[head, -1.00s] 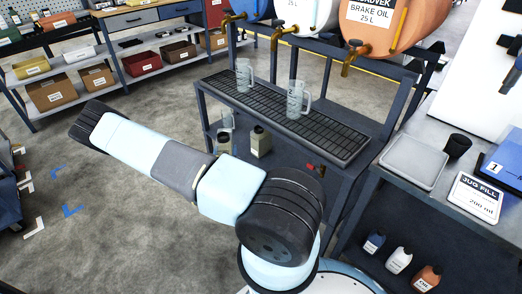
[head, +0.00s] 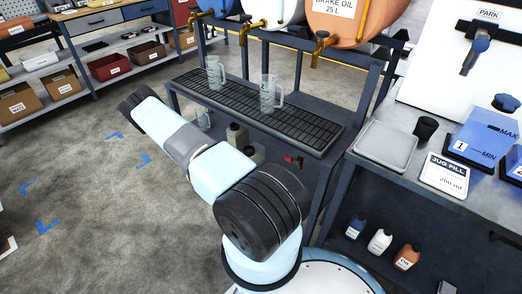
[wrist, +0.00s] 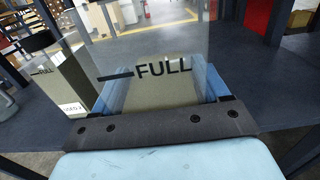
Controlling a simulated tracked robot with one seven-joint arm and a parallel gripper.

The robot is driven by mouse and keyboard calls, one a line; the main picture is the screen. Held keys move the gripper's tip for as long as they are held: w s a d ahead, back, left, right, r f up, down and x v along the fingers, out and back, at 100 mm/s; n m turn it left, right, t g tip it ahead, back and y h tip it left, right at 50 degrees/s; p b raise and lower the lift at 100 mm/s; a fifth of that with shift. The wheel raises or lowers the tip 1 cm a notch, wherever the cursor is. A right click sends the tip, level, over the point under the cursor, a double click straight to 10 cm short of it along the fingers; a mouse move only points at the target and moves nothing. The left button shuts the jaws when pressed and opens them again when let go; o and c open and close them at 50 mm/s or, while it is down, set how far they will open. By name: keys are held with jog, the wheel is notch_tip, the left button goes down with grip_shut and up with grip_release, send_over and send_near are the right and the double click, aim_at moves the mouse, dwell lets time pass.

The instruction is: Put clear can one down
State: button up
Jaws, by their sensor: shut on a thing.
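My gripper (wrist: 160,80) is shut on a clear can (wrist: 150,45), which shows in the wrist view as a see-through wall marked FULL. The can stands between the two blue fingers, and its base is hidden by the dark gripper bar. A second can (wrist: 60,82), also marked FULL and bearing a white label, stands to the left of the held one. In the head view the gripper is hidden. Cans with dark caps (head: 237,135) show under the drip rack, partly behind my arm.
The slatted drip rack (head: 250,110) carries two clear jugs (head: 215,72) (head: 270,92) below the drum taps. A bench on the right holds a grey tray (head: 385,145), a black cup (head: 426,128) and a jug-fill sign (head: 443,175). Open floor (head: 90,170) lies left.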

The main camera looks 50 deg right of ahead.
jog(key=shift+w+d+f, duration=0.2)
jog(key=shift+d+f, duration=0.35)
jog(key=shift+d, duration=1.9)
jog(key=shift+w+d+f, duration=0.25)
jog(key=shift+d+f, duration=0.35)
jog(key=shift+d, duration=1.9)
jog(key=shift+w+d+f, duration=0.2)
jog(key=shift+d+f, duration=0.35)
jog(key=shift+d, duration=1.9)
jog(key=o, duration=1.7)
jog(key=shift+f, duration=0.1)
jog(key=shift+c, duration=0.2)
jog(key=a, duration=0.8)
jog(key=s+a, duration=0.1)
jog(key=a, duration=0.3)
